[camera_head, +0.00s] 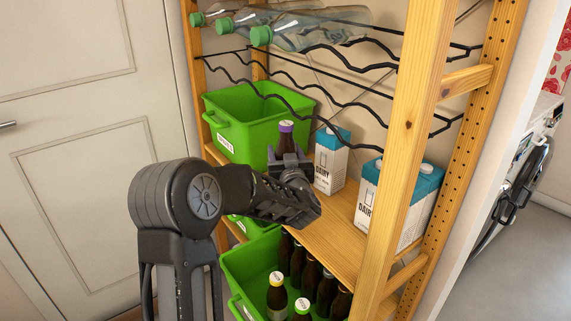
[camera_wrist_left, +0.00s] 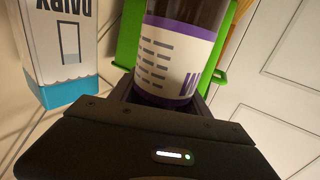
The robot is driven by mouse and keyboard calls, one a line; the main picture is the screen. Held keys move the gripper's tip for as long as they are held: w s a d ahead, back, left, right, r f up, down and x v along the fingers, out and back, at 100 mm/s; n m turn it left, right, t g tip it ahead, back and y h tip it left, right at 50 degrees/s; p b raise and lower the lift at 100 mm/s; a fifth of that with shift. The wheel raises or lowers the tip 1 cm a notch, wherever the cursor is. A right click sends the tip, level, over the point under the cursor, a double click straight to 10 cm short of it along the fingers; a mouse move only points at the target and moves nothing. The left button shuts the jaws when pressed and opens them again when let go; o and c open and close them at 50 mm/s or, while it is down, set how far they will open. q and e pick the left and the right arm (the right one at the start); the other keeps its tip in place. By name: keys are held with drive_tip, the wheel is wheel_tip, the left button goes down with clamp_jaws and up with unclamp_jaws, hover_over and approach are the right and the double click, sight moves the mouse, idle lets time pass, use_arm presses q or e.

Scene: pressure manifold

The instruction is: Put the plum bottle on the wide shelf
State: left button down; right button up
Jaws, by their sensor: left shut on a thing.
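The plum bottle (camera_head: 287,138) is a dark bottle with a purple cap, upright in front of the upper green crate. Its white and purple label (camera_wrist_left: 174,62) fills the upper middle of the left wrist view. My left gripper (camera_head: 290,164) is shut on it and hides its lower part in the head view. The wide shelf (camera_head: 322,226) is the wooden board that bears the milk cartons. I cannot tell whether the bottle's base touches it. My right gripper is not in view.
A dairy carton (camera_head: 330,162) stands right of the bottle, and larger cartons (camera_head: 382,200) stand farther right. The green crate (camera_head: 247,115) is behind the bottle. A lower green crate (camera_head: 249,285) holds several bottles. Wire racks hang above, and a wooden post (camera_head: 405,130) stands at the right.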

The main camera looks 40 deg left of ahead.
use_arm(q)
drive_tip(key=shift+r, duration=0.1)
drive_tip(key=shift+w+f, duration=0.2)
drive_tip(key=shift+f, duration=1.7)
drive_tip(key=shift+f+b, duration=0.2)
drive_tip(key=shift+b, duration=0.1)
drive_tip(key=c, duration=0.5)
unclamp_jaws()
drive_tip(key=shift+d+r, duration=0.1)
drive_tip(key=shift+r, duration=0.05)
drive_tip(key=v, duration=1.2)
